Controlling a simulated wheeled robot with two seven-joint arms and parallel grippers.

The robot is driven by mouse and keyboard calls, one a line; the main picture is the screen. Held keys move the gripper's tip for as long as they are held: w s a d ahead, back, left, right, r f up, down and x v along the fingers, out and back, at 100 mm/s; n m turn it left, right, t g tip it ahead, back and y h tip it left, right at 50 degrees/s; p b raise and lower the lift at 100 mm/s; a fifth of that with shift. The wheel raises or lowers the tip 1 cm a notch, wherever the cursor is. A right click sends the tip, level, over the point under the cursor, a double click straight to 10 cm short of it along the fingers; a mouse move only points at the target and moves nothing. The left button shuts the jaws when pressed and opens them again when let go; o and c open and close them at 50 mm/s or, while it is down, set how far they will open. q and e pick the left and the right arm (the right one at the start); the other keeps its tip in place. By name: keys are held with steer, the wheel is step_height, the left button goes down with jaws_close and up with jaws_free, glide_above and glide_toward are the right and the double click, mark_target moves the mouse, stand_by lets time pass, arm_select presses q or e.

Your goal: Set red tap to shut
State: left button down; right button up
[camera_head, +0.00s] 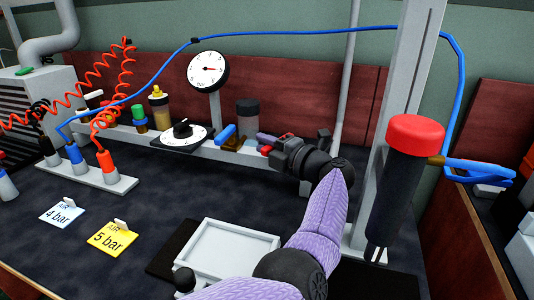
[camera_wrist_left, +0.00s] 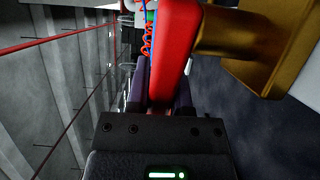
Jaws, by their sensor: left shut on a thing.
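The red tap (camera_head: 266,150) is at the right part of the grey rail at the back of the bench, mostly hidden behind my gripper in the head view. In the left wrist view its long red handle (camera_wrist_left: 176,45) fills the top middle, joined to a brass body (camera_wrist_left: 240,35) on the right. My left gripper (camera_head: 268,141) is shut on the red handle; its dark fingers (camera_wrist_left: 160,92) lie on both sides of the handle in the wrist view. The handle's exact angle to the rail cannot be told. My right gripper is not in view.
A blue tap (camera_head: 225,133) sits just left on the same rail, beside a dial knob (camera_head: 182,131) and a gauge (camera_head: 208,71). A red-capped black cylinder (camera_head: 411,180) stands at the right. A white tray (camera_head: 230,250) lies in front.

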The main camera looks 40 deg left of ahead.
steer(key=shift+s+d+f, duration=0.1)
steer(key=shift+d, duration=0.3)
arm_select(q)
steer(key=c, duration=0.5)
jaws_free()
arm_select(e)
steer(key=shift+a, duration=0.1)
